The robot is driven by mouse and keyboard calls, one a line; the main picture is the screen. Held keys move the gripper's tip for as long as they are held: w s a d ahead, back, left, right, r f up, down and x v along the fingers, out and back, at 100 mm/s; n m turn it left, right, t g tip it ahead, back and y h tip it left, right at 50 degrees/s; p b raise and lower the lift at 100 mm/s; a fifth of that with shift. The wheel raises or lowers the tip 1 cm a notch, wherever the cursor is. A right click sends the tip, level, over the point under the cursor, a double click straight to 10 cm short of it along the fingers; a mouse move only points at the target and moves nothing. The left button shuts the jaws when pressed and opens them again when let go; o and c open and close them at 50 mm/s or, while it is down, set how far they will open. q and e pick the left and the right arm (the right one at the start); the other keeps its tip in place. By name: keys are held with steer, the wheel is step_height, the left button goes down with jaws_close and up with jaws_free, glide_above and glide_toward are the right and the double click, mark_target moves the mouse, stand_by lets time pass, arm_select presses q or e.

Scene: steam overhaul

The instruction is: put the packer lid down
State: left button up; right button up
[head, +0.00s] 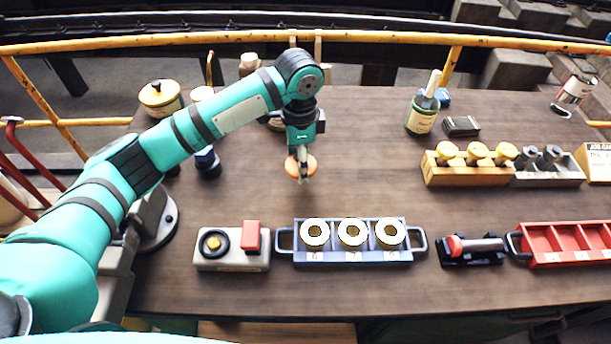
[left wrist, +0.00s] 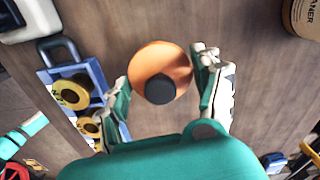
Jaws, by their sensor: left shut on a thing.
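The packer lid, as I take it, is an orange disc (head: 311,165) with a dark round knob. In the left wrist view the lid (left wrist: 153,56) lies between the two fingers, knob toward the camera. My left gripper (head: 301,162) is shut on it, pointing down over the middle of the table. The left gripper's fingers (left wrist: 162,88) also show in the wrist view, one on each side of the lid. The lid is over bare wood; its exact height above it is hard to tell. My right gripper is in neither view.
A blue tray (head: 352,256) with several cream rings stands in front, beside a grey block (head: 232,263) with a red piece. A wooden rack (head: 466,177), green bottle (head: 421,117) and red tray (head: 577,258) are to the right. The wooden table (head: 365,150) is clear right of the gripper.

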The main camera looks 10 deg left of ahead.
mark_target(301, 185)
arm_select(q)
steer(key=shift+f, duration=0.85)
steer(key=shift+f+p, duration=0.35)
steer(key=shift+f, duration=1.95)
steer(key=shift+f, duration=0.1)
steer(key=o, duration=1.2)
steer(key=shift+c, duration=0.2)
step_height(301, 185, up, 12)
steer(key=shift+r+b, duration=0.1)
steer(key=shift+b, duration=0.8)
